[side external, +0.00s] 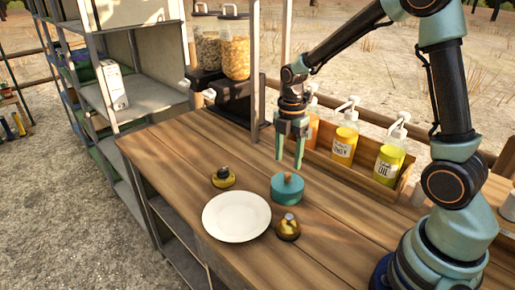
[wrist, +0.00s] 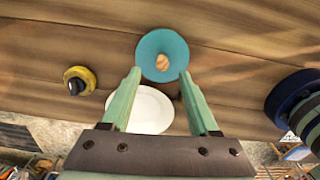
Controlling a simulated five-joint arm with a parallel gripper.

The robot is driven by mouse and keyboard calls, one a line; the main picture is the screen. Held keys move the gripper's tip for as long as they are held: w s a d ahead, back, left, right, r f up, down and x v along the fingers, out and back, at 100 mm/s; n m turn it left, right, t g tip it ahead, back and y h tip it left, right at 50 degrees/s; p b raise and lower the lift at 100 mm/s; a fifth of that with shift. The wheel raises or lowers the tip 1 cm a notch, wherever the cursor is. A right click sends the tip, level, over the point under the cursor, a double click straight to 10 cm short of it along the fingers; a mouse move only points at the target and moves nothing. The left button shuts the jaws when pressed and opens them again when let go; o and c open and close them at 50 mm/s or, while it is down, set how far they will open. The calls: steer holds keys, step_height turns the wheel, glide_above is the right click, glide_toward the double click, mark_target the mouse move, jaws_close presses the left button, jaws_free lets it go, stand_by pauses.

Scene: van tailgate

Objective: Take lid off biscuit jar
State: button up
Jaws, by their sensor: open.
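The biscuit jar (side external: 287,190) is a small, squat teal pot standing on the wooden table, with its lid (side external: 288,181) on top. In the wrist view the lid (wrist: 148,47) is a round teal disc with a wooden knob (wrist: 162,62) at its centre. My gripper (side external: 289,162) is open and empty, pointing down above the jar and apart from it. In the wrist view the fingertips of my gripper (wrist: 160,74) are spread to either side of the lid's near edge. The jar's body is hidden under the lid there.
A white plate (side external: 237,217) lies left of the jar. A wooden rack (side external: 372,183) of pump bottles stands behind.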

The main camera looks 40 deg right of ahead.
mark_target(288, 173)
steer(key=shift+s+f, duration=0.15)
steer(key=shift+f, duration=1.2)
steer(key=shift+s+f, duration=0.1)
steer(key=shift+f, duration=1.2)
jaws_close()
